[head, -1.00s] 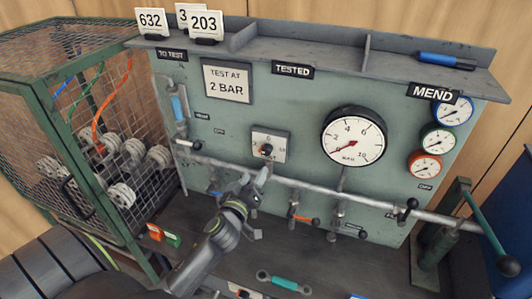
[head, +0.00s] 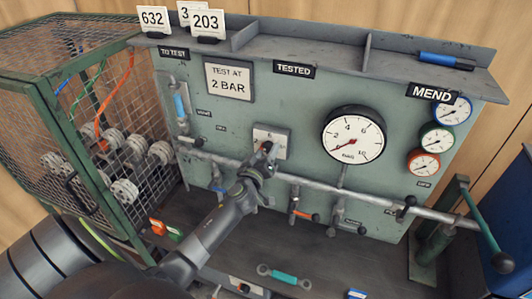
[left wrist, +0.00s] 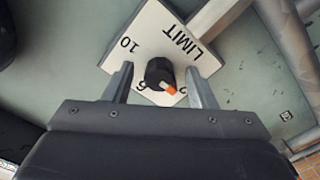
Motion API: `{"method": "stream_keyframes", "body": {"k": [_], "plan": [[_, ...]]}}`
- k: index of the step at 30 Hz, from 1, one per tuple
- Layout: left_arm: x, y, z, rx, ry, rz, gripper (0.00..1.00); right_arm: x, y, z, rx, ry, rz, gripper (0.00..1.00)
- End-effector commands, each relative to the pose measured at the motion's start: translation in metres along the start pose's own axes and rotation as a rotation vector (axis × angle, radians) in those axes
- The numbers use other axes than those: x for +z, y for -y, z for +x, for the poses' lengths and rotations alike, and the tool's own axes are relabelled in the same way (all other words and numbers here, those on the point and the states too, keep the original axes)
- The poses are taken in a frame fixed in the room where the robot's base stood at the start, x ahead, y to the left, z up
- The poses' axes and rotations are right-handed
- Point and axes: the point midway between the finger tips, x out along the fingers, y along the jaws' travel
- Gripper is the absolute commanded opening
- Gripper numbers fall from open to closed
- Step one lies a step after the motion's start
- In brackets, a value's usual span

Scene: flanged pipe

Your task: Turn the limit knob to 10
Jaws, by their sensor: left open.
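The pointer aims down and right in the left wrist view, between the 6 and that partly hidden mark, away from the 10. My left gripper (left wrist: 161,88) is open, its fingers on either side of the knob with gaps showing. In the head view the left gripper (head: 260,163) covers the lower part of the plate (head: 281,142). My right gripper is not in view.
A long grey pipe (head: 330,189) with several valve handles crosses the panel just below the plate. A large gauge (head: 353,138) is to the right. A wire cage (head: 90,120) stands at left. A teal-handled wrench (head: 284,277) lies on the bench.

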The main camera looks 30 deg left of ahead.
Motion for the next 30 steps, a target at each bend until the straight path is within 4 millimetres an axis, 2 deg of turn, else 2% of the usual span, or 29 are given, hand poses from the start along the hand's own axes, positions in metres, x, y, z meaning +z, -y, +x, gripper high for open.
{"method": "stream_keyframes", "body": {"k": [1,9,12,23,30], "plan": [[0.000,0.000,0.000,0.000,0.000,0.000,0.51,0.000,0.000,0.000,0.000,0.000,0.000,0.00],[0.000,0.000,0.000,0.000,0.000,0.000,0.16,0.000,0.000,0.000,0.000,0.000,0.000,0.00],[0.000,0.000,0.000,0.000,0.000,0.001,0.07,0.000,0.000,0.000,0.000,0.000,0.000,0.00],[0.001,0.001,0.000,0.000,0.000,0.072,0.07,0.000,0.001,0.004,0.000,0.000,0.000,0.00],[0.002,0.002,0.000,0.001,0.001,0.243,0.07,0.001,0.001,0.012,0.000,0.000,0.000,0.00]]}}
